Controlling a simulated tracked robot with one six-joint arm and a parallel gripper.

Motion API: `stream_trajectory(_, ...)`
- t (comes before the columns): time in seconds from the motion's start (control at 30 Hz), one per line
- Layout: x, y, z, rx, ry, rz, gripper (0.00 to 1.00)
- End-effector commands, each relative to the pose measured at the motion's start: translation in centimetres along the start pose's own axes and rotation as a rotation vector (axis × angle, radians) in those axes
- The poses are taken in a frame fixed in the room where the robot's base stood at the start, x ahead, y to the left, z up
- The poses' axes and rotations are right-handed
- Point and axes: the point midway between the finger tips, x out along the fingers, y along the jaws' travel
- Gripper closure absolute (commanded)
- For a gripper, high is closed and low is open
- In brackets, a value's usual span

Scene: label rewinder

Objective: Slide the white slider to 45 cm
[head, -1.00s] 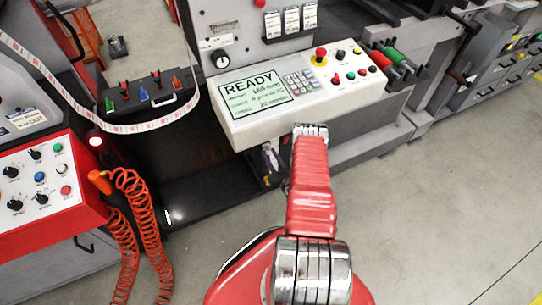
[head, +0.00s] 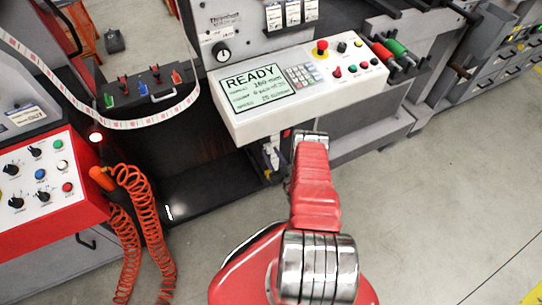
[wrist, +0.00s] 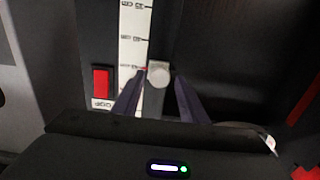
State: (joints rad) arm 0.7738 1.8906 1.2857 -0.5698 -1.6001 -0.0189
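The white slider (wrist: 158,74) shows in the wrist view as a pale round knob on a grey stem. It stands beside a white scale strip (wrist: 134,38) with cm marks; the numbers are too blurred to read surely. A small red mark lies just left of the knob. My gripper (wrist: 160,88) is open, with one dark finger on each side of the knob and narrow gaps visible. In the head view my red arm reaches below the front of the control panel (head: 300,90), and the slider and fingertips are hidden there.
A red rectangular switch (wrist: 101,80) sits left of the scale in the wrist view. In the head view, the panel overhangs my arm's end. A red control box (head: 75,215) and coiled orange hoses (head: 145,215) stand at left. Open floor (head: 440,190) lies at right.

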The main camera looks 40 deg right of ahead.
Motion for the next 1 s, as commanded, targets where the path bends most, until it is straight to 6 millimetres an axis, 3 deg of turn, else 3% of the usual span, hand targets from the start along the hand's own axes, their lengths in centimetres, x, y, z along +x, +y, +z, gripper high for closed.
stream_trajectory(0.47,-0.8,0.1,0.1,0.001,-0.001,0.003,0.56)
stream_trajectory(0.67,-3.2,0.1,0.1,0.002,-0.003,0.005,0.56)
stream_trajectory(1.0,-9.1,0.1,0.1,0.001,-0.002,0.004,0.56)
